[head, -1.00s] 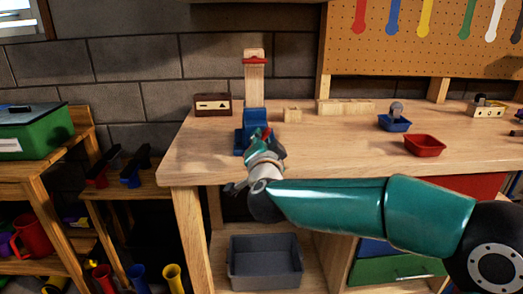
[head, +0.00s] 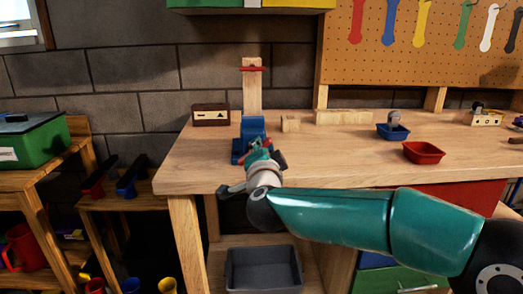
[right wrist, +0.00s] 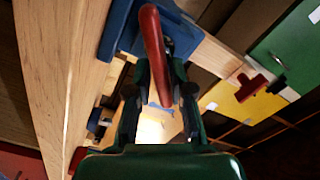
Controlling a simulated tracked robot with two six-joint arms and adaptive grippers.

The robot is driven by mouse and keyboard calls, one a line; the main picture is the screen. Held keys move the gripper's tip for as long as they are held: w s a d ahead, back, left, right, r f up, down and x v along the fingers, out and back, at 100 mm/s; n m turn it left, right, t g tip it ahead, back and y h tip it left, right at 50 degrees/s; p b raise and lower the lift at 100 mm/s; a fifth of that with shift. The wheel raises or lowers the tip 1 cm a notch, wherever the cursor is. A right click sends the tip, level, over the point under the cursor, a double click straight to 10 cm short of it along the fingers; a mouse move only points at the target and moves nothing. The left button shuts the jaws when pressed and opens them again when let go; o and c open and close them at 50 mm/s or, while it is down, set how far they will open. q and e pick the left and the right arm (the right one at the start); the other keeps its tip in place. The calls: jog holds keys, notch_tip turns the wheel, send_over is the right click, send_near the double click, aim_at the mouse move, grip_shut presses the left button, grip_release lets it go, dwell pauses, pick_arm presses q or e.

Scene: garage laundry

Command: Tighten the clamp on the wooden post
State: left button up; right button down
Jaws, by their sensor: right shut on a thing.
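The wooden post (head: 252,92) stands upright at the back of the workbench, behind a blue vise-like clamp (head: 253,126). A red piece (head: 252,69) crosses the post near its top. My right gripper (head: 264,149) is at the front of the blue clamp. In the right wrist view my right gripper (right wrist: 158,98) is shut on a red handle (right wrist: 153,45) in front of the blue clamp (right wrist: 187,42). The handle's lower end lies between the fingers. The post (right wrist: 226,62) runs off to the right there, with the red piece (right wrist: 250,86) on it. My left gripper is out of view.
On the workbench (head: 330,160) are a brown box (head: 211,115) left of the post, wooden blocks (head: 343,117) to its right, a blue tray (head: 393,132) and a red tray (head: 423,153). A grey bin (head: 263,268) sits below.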

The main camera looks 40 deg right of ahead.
jog(key=shift+f, duration=0.35)
jog(key=c, duration=1.2)
grip_release()
jog(key=shift+s+r, duration=0.1)
jog(key=shift+o, duration=0.2)
jog(key=shift+a, duration=0.2)
jog(key=p+v, duration=0.2)
jog(key=v, duration=1.7)
jog(key=shift+s+d, duration=0.15)
jog(key=shift+s, duration=0.05)
jog(key=shift+p, duration=0.3)
jog(key=shift+r, duration=0.1)
notch_tip(320, 180, up, 10)
